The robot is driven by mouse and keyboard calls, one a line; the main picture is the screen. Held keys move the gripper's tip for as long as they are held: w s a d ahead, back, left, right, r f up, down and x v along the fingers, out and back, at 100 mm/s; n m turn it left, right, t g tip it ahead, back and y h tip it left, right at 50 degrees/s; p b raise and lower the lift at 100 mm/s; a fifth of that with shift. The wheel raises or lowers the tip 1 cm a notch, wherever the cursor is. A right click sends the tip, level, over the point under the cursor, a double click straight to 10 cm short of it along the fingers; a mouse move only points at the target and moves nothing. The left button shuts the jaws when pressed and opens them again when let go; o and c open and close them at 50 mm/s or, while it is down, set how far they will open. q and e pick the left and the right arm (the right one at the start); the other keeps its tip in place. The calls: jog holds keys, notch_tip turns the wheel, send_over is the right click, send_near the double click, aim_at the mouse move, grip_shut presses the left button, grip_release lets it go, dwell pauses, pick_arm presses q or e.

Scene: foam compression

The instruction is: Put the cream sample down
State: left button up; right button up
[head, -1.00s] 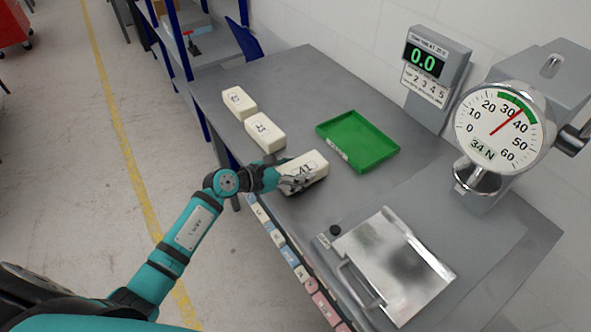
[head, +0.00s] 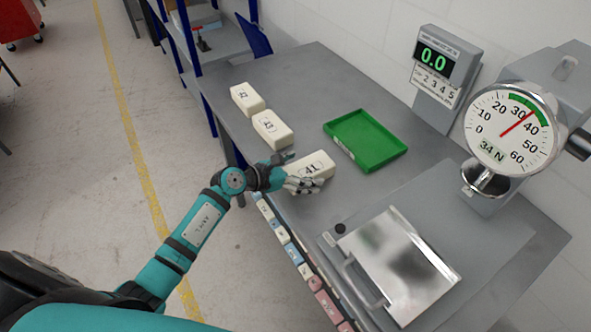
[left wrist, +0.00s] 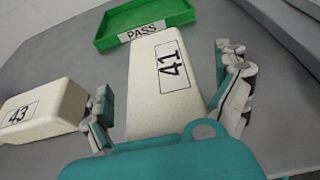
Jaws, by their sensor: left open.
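The cream sample marked 41 (head: 314,164) lies flat on the grey table, close to its front edge. In the left wrist view the sample (left wrist: 163,85) lies between the two spread fingers, with a gap on each side. My left gripper (head: 302,172) is open around the near end of the sample. In the left wrist view my left gripper (left wrist: 170,80) also shows open. My right gripper is in neither view.
Two more cream samples, 43 (head: 272,129) and another (head: 247,98), stand along the table edge to the left. A green tray labelled PASS (head: 365,139) lies behind sample 41. A metal plate (head: 395,270), dial gauge (head: 509,130) and digital display (head: 436,57) are to the right.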

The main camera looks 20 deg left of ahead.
pick_arm(q)
jog(key=shift+s+a+r, duration=0.1)
jog(key=shift+s+a, duration=0.15)
jog(key=b+v, duration=0.2)
jog(key=v, duration=0.9)
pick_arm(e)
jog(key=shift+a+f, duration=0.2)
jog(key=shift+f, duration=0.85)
pick_arm(q)
jog(key=shift+s+a+r, duration=0.1)
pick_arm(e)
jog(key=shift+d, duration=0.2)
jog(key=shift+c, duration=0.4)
